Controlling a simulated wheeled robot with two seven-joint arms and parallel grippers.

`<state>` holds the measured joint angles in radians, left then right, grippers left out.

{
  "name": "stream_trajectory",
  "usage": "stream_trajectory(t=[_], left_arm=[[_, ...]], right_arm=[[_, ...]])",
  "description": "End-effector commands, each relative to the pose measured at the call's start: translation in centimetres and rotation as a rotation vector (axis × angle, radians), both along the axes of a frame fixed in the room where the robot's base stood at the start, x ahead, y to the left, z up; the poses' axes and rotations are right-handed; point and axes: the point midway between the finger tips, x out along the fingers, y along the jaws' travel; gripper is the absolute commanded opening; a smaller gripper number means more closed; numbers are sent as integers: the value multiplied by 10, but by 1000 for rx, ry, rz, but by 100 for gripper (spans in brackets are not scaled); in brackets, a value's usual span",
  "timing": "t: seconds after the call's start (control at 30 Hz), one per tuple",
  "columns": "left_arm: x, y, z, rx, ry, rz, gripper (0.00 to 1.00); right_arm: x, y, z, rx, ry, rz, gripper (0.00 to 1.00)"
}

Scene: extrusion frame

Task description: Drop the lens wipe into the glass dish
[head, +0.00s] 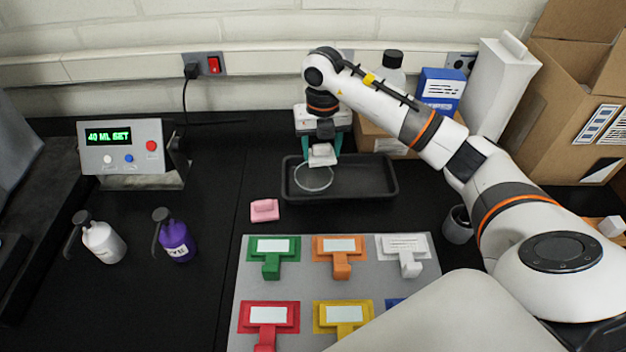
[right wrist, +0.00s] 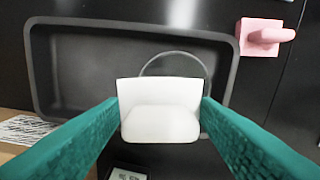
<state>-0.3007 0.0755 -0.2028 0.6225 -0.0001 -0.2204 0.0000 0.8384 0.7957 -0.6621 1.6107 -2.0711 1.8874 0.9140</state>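The lens wipe (head: 322,154) is a small white piece with a raised block, held between the teal fingers of my right gripper (head: 321,148). In the right wrist view the wipe (right wrist: 160,108) spans the gap between both fingertips. The glass dish (head: 313,188) is a clear round dish in the black tray (head: 370,187). The wipe is above the tray, by the far side of the dish in the head view. In the right wrist view the wipe hides part of the dish (right wrist: 172,54). My left gripper is out of view.
A pink piece (head: 264,210) lies left of the tray. A grey board (head: 300,285) with several coloured holders is in front. Two pump bottles (head: 178,240) and a display box (head: 122,148) stand at left. Cardboard boxes (head: 575,110) are at the back right.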

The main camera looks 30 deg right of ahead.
Motion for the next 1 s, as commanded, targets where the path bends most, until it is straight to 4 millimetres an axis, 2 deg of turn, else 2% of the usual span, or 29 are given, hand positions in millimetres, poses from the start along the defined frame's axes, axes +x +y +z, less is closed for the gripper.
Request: stream_trajectory(t=[0.03, 0.13, 0.43, 0.53, 0.67, 0.8, 1.0], left_arm=[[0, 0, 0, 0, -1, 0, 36], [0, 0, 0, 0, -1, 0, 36], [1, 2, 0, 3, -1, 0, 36], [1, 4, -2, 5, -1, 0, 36], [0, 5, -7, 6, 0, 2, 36], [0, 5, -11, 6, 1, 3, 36], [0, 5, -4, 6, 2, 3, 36]], right_arm=[[0, 0, 0, 0, 0, 0, 63], [0, 0, 0, 0, 0, 0, 80], [0, 0, 1, 0, 0, 0, 81], [1, 0, 8, 0, -2, 0, 81], [1, 0, 28, 0, -7, 2, 81], [1, -1, 61, -1, -8, 0, 81], [1, -1, 99, -3, -4, -1, 81]])
